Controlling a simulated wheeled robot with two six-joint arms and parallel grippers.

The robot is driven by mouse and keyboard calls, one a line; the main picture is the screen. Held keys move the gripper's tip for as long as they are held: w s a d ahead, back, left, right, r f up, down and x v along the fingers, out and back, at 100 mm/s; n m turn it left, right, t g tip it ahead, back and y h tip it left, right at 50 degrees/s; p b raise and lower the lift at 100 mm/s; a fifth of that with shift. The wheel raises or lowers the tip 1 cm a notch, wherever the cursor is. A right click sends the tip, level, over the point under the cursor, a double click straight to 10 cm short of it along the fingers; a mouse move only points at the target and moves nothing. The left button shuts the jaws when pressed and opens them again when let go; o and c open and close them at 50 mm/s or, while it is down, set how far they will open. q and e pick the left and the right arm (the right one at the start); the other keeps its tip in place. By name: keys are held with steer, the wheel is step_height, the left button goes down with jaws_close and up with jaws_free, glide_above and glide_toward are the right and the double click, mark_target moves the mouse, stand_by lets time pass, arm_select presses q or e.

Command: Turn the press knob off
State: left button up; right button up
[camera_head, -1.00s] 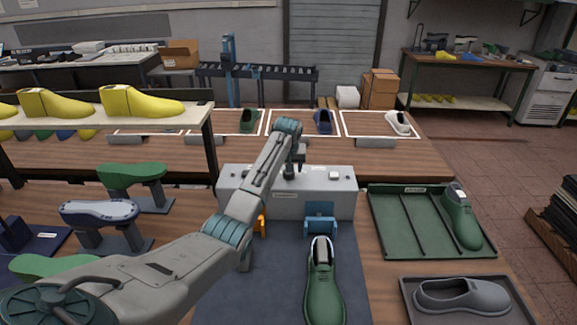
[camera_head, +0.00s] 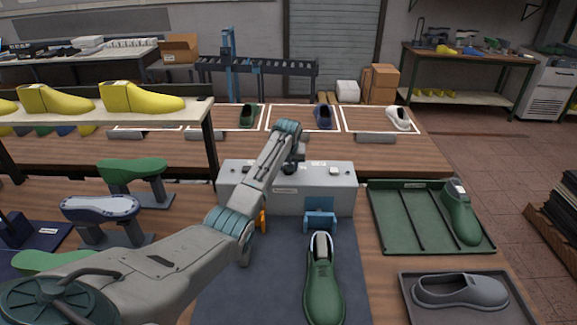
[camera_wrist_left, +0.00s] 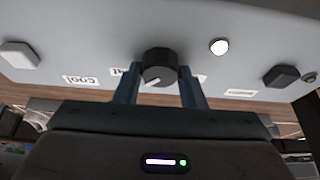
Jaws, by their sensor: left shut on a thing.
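The grey press box (camera_head: 330,190) stands at the back edge of the dark mat, with controls on its top. Its round black press knob (camera_wrist_left: 159,66) has a white pointer line and sits between my two gripper fingers in the left wrist view. My left gripper (camera_wrist_left: 160,84) is shut on the knob from either side. In the head view the left arm reaches over the box, and the knob (camera_head: 289,168) shows small and partly hidden beside the hand. Labels around the knob are partly covered by the fingers; one reads "COOL", upside down. My right gripper is not in view.
A blue cradle (camera_head: 320,215) and a green shoe (camera_head: 323,285) are in front of the box. A green tray (camera_head: 405,235) lies right; shoe forms stand left.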

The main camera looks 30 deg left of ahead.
arm_select(q)
steer(key=shift+n, duration=0.3)
steer(key=shift+w+d+n+g+y, duration=0.1)
steer(key=shift+n+g+y, duration=0.2)
steer(key=shift+n, duration=0.6)
steer(key=shift+n+g+y, duration=0.3)
steer(key=shift+n, duration=0.6)
steer(key=shift+w+f+n+g+b, duration=0.1)
steer(key=shift+n+g+b, duration=0.2)
steer(key=shift+n+b, duration=0.45)
steer(key=shift+n+g+y+b, duration=0.3)
steer(key=shift+n+b, duration=0.15)
steer(key=shift+n, duration=0.6)
steer(key=n+g+b, duration=0.1)
steer(key=n+b, duration=0.2)
steer(key=b, duration=0.3)
steer(key=n+g+b, duration=0.1)
steer(key=n+b, duration=0.2)
steer(key=b, duration=0.3)
steer(key=shift+w+n, duration=0.15)
steer(key=shift+n, duration=0.15)
steer(key=shift+g+b, duration=0.3)
steer(key=shift+b, duration=0.4)
steer(key=shift+r+n, duration=0.2)
steer(key=shift+n, duration=0.1)
